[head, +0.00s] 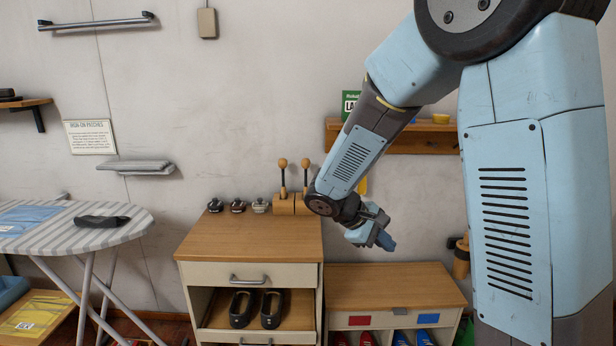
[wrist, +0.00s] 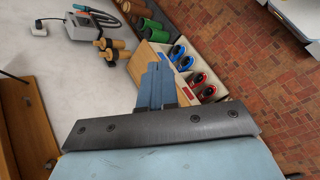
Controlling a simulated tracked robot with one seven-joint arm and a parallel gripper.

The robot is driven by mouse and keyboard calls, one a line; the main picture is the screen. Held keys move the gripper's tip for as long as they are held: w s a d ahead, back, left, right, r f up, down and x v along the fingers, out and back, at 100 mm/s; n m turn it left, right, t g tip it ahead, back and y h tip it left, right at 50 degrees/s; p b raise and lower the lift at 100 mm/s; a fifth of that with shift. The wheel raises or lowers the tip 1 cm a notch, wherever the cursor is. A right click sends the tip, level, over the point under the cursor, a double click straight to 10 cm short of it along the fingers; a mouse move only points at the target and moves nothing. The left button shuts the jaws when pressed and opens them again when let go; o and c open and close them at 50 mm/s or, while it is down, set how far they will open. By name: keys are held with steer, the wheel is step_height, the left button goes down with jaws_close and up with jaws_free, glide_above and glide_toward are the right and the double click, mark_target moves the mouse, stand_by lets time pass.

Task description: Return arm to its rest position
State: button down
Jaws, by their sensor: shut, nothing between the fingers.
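My light blue and grey arm comes down from the top right of the head view. My gripper (head: 387,243) is shut and empty. It hangs in the air, over or in front of the low wooden cabinet (head: 390,283) as seen from the head. In the wrist view my gripper's blue fingers (wrist: 158,80) are together with nothing between them. Below that view's fingers is my own dark wrist plate.
A taller cabinet (head: 250,240) with black shoes (head: 255,308) stands left of my gripper. A striped ironing board (head: 60,228) is at far left. A wooden wall shelf (head: 425,138) sits behind my arm. Red and blue shoes (wrist: 185,63) lie in the low cabinet. Brick floor (wrist: 255,70) is open.

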steer(key=s+d+r+m+t+y, duration=0.2)
steer(key=s+r+m+y, duration=0.2)
steer(key=s+r, duration=0.3)
steer(key=s+d+r+m+t+y, duration=0.2)
steer(key=s+r+m+y, duration=0.3)
steer(key=s, duration=0.9)
steer(key=shift+d+r+m, duration=0.3)
steer(key=shift+d+r, duration=0.2)
steer(key=shift+r, duration=0.85)
